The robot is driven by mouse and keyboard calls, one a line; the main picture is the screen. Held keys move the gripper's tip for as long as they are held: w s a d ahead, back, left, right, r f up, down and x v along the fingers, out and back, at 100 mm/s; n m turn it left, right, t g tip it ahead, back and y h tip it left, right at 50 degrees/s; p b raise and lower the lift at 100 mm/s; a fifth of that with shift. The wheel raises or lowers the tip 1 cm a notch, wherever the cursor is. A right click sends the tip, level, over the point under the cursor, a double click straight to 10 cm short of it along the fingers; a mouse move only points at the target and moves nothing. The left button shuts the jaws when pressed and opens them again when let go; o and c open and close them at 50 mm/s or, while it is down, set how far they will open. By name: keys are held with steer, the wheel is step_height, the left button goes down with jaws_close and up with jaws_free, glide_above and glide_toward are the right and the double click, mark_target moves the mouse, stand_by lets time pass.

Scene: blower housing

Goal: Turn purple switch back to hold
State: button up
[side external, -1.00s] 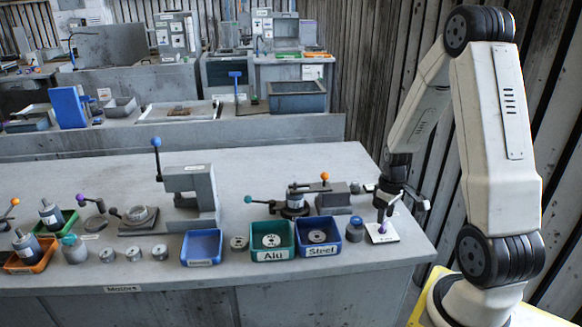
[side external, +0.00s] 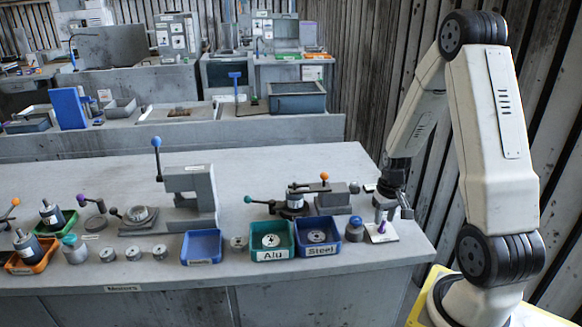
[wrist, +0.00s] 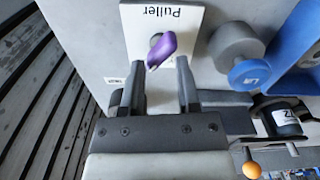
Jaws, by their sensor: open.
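The purple switch (wrist: 162,50) is a small lever on a white plate (wrist: 130,15) marked "Puller", which reads upside down in the wrist view. In the side view the purple switch (side external: 381,227) sits on the white plate near the bench's right end. My gripper (wrist: 162,73) is open, its two fingers apart on either side of the lever's near end, with no clear contact. In the side view my gripper (side external: 391,211) is just above the plate and partly hides it.
A grey-and-blue knobbed part (wrist: 235,52) stands close right of the plate in the wrist view. The bench edge is just in front.

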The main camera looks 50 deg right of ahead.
steer(key=m, duration=0.2)
steer(key=f+m, duration=0.1)
steer(key=m, duration=0.2)
steer(key=shift+s+a+f+m, duration=0.2)
steer(key=shift+a+m, duration=0.05)
steer(key=shift+m, duration=0.05)
steer(key=m, duration=0.3)
steer(key=shift+w+d, duration=0.15)
steer(key=shift+f, duration=0.6)
steer(key=shift+c, duration=0.2)
jaws_close()
